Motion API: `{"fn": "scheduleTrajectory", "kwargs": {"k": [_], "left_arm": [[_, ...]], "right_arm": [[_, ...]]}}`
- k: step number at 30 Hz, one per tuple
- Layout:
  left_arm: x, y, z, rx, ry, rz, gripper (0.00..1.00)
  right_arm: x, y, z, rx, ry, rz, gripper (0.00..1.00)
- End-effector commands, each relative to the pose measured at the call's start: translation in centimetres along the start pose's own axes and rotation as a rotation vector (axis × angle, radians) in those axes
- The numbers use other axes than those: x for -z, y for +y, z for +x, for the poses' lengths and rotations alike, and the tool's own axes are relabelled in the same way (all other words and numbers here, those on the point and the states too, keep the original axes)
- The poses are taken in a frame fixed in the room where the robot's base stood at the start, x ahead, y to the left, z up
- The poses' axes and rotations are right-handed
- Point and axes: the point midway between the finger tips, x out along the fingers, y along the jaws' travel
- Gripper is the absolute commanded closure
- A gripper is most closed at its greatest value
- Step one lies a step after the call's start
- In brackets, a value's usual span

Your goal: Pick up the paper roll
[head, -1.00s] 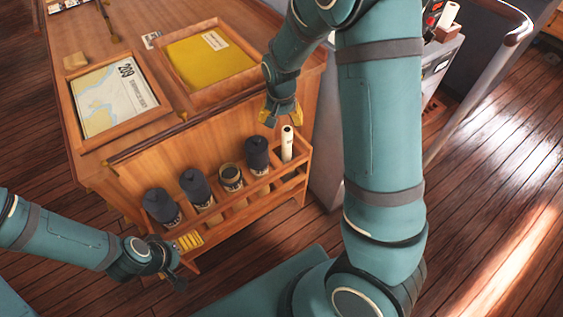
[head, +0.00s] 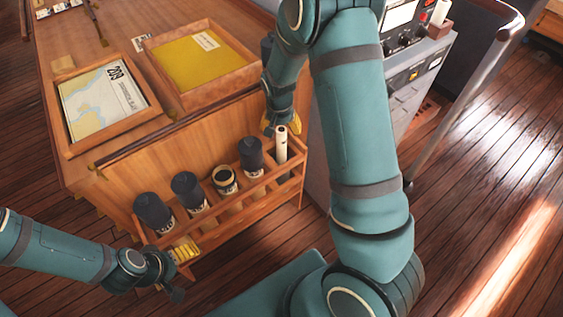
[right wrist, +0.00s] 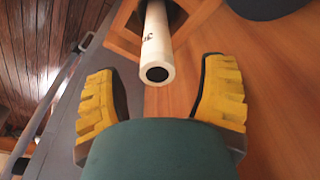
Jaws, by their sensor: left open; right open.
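The paper roll (head: 281,146) is a narrow white tube standing in the right end slot of the wooden rack (head: 232,215). My right gripper (head: 281,124) is open, close to the roll's upper end. In the right wrist view, the roll (right wrist: 156,42) shows its dark hollow end between the two yellow fingers of the right gripper (right wrist: 160,75), with a gap on each side. Its far part runs into the rack. My left gripper (head: 180,264) is open and empty by the rack's left front corner.
Several dark-capped tubes, such as one at the left (head: 154,212), and an open-ended tube (head: 224,180) stand in the rack. The chart table (head: 110,150) rises behind it. A grey console (head: 400,100) and handrail (head: 455,100) are at the right.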

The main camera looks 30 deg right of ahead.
Motion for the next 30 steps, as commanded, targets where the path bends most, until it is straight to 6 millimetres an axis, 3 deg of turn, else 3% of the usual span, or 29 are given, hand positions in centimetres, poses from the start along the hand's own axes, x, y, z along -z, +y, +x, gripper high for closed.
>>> {"fn": "scheduleTrajectory", "kwargs": {"k": [7, 16, 22, 30], "left_arm": [[0.1, -0.4, 1.1, 0.000, 0.005, 0.001, 0.00], [0.2, -0.4, 1.1, 0.000, 0.006, 0.001, 0.00], [0.2, -0.4, 1.1, 0.000, 0.006, 0.001, 0.00], [0.1, -0.4, 1.1, 0.000, 0.006, 0.001, 0.00]], "right_arm": [[-0.3, 0.3, 3.8, -0.003, -0.003, -0.001, 0.29], [-0.2, 0.3, 4.3, 0.000, -0.001, -0.001, 0.28], [-0.2, 0.3, 4.3, -0.001, -0.001, -0.001, 0.98], [-0.2, 0.3, 4.3, 0.000, 0.000, -0.001, 1.00]]}}
